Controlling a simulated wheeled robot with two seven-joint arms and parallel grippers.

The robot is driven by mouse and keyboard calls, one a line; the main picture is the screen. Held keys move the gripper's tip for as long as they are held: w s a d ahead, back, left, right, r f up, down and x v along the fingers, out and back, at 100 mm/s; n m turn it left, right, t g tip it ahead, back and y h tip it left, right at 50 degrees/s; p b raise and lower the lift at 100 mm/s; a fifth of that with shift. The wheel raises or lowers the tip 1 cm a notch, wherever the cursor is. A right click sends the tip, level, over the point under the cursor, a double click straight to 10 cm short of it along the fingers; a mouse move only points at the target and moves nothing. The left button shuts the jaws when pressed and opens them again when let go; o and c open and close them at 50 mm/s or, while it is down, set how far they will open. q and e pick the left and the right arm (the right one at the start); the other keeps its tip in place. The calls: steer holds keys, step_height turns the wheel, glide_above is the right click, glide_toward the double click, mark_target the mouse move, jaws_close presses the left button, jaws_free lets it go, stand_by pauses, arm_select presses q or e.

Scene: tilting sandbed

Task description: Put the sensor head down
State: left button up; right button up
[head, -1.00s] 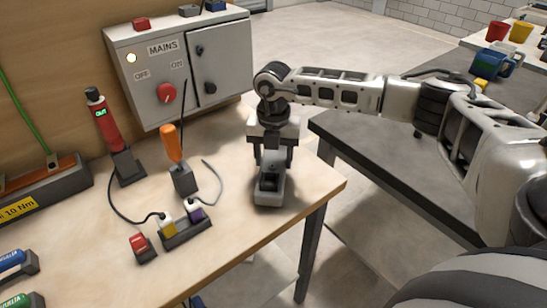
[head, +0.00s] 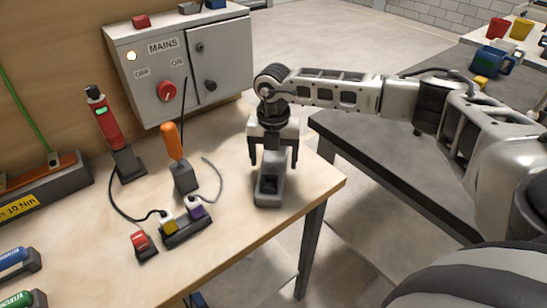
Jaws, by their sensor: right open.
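My right gripper (head: 272,160) points down over the right part of the wooden table, its two dark fingers spread apart. A grey piece with a dark recess (head: 268,192) stands upright on the table below and between the fingers; its upper part reaches up between them, and neither finger appears to touch it. No label marks the sensor head; this piece may be it or its stand. A red tool with a green display (head: 103,118) and an orange-handled probe (head: 172,142) stand in dark holders to the left. My left gripper is out of view.
A grey MAINS cabinet (head: 225,60) with a red knob stands behind. A black socket strip (head: 187,230) with plugs and cables, and a red switch box (head: 142,244), lie at front left. The wooden table's right edge is close to the gripper. A grey bench (head: 400,170) stands beyond.

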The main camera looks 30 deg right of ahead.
mark_target(273, 162)
step_height(273, 162, up, 12)
steer(key=b, duration=0.1)
steer(key=shift+f+b, duration=0.2)
steer(key=shift+b, duration=0.1)
stand_by(0.4)
